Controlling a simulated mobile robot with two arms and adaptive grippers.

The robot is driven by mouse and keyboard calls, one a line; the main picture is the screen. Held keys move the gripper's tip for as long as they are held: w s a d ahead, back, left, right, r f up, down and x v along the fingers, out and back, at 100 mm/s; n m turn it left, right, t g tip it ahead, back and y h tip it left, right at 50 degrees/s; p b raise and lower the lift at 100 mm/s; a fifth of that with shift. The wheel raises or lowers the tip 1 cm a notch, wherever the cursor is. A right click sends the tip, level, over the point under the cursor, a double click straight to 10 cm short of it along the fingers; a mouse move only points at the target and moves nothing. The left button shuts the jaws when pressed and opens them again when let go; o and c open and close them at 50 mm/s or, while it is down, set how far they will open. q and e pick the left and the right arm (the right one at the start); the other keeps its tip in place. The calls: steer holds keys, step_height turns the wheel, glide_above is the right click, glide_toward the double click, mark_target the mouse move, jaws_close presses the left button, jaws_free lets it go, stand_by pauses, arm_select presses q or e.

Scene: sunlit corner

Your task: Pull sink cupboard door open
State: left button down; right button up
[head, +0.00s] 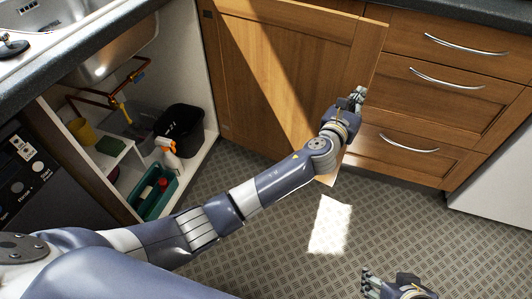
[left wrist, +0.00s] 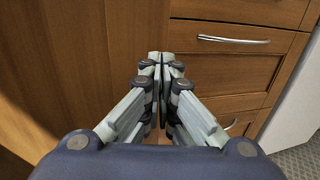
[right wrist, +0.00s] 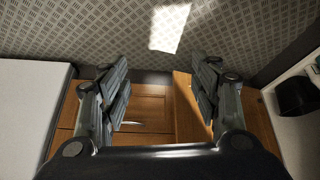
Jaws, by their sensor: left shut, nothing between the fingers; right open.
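The sink cupboard door (head: 265,75) is a brown wooden panel swung wide open, with its inner or outer face toward me and a sunlit stripe across it. The sink cupboard (head: 150,150) stands open at the left, its inside exposed. My left gripper (head: 357,97) is shut and empty at the door's free right edge; whether it touches the door I cannot tell. In the left wrist view the shut fingers (left wrist: 160,62) are in front of the wood. My right gripper (head: 372,284) is open and empty, low over the floor; its spread fingers show in the right wrist view (right wrist: 160,80).
Drawers (head: 445,90) with curved metal handles stand right of the door, beside a white appliance (head: 495,165). Inside the cupboard are a black bin (head: 182,130), a spray bottle (head: 169,155) and a green caddy (head: 152,197). The patterned floor (head: 400,225) is clear.

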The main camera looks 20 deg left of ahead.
arm_select(q)
steer(key=shift+w+d, duration=0.2)
steer(key=shift+w, duration=0.4)
arm_select(e)
steer(key=shift+w+a+r+t, duration=0.15)
steer(key=shift+w+r+t, duration=0.1)
steer(key=shift+w, duration=0.25)
steer(key=shift+w+a+r+t, duration=0.2)
steer(key=shift+w+t, duration=0.1)
steer(key=shift+w, duration=0.15)
steer(key=shift+w+a+r+t, duration=0.15)
steer(key=shift+w+t, duration=0.1)
steer(key=shift+w, duration=0.25)
steer(key=shift+s, duration=0.1)
